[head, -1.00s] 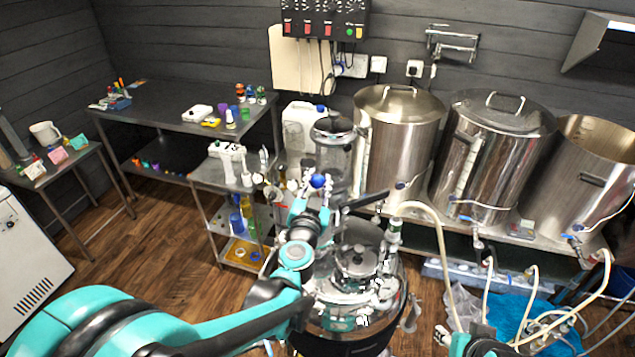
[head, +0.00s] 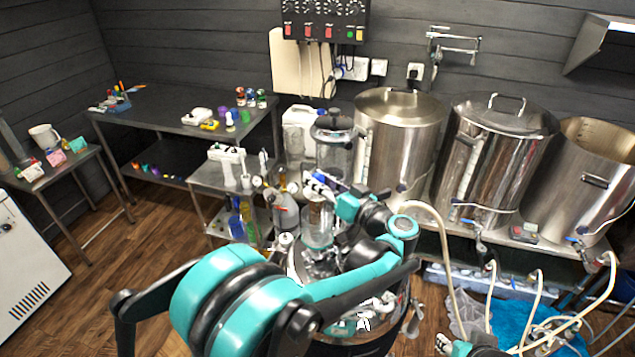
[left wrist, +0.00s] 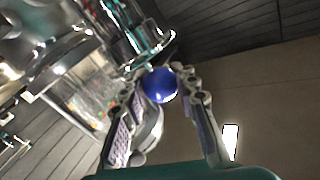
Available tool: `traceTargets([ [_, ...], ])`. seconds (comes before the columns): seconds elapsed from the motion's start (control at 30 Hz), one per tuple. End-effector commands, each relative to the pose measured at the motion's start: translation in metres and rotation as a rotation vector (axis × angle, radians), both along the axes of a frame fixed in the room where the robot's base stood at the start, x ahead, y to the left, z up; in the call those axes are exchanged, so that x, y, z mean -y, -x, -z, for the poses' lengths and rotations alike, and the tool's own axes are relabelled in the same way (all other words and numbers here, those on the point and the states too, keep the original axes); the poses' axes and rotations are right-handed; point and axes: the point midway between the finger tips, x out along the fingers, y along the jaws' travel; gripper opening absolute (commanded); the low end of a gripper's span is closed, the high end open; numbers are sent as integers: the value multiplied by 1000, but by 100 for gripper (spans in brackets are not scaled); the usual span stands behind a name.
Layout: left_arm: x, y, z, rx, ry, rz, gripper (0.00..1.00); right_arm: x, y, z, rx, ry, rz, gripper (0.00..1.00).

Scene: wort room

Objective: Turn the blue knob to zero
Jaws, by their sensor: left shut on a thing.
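The blue knob (left wrist: 160,85) is a round, glossy ball. In the left wrist view it sits between the two fingertips of my left gripper (left wrist: 163,78), which is shut on it. In the head view my left gripper (head: 322,184) is at the glass and metal column above the steel vessel, and its fingers hide most of the knob there. No scale or zero mark can be read.
A clear cylinder (head: 334,152) with a dark top stands just behind my left gripper. Large steel kettles (head: 398,135) stand to the right. A pale hose (head: 440,250) hangs in front of them. A small shelf cart (head: 207,176) with bottles is to the left. The wooden floor is free further left.

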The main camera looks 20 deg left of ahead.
Motion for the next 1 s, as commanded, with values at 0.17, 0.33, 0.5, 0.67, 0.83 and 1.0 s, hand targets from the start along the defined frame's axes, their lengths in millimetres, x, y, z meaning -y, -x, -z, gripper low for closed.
traceTargets([
  [0.17,0,-2,0,0,0,-159,0,0,0,2,0,0,0,40],
  [0.33,0,-1,0,0,-1,-291,0,0,0,2,0,0,0,40],
  [0.5,0,-1,0,0,0,-388,0,0,0,2,0,0,0,40],
  [0.67,-1,0,0,0,-1,-449,0,0,0,1,0,0,0,40],
  [0.83,-1,0,0,1,-1,-481,0,0,0,1,0,0,0,40],
  [1.0,-1,0,0,1,-1,-492,0,0,0,1,0,0,0,40],
])
